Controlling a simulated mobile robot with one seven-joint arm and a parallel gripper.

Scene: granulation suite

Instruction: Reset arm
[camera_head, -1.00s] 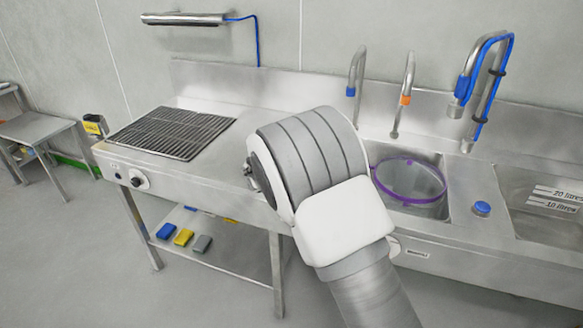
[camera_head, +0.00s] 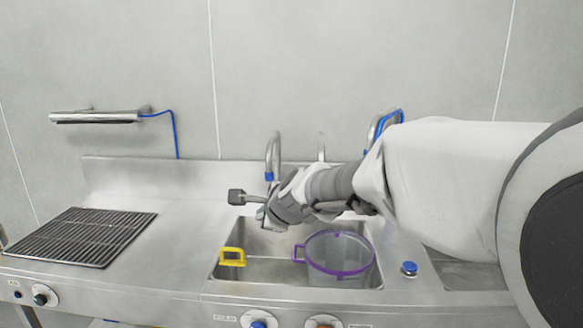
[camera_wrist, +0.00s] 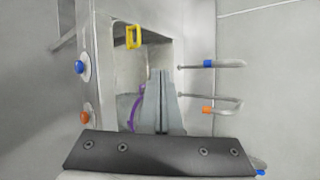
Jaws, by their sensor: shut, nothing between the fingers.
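My arm reaches in from the right in the head view. My gripper (camera_head: 264,214) hangs over the back of the sink basin, in front of the taps, with its fingertips hard to make out there. In the wrist view my gripper (camera_wrist: 160,74) has its two grey fingers together, with nothing between them. Beyond them is a clear tub with a purple rim (camera_wrist: 137,104), partly hidden by the fingers. The tub (camera_head: 341,272) stands in the right part of the basin, below and to the right of my gripper.
A yellow handled item (camera_head: 232,262) is at the basin's left front; it also shows in the wrist view (camera_wrist: 133,37). Taps (camera_head: 273,152) rise behind the basin. A black grate (camera_head: 80,237) lies on the left counter. A blue knob (camera_head: 409,267) is right of the basin.

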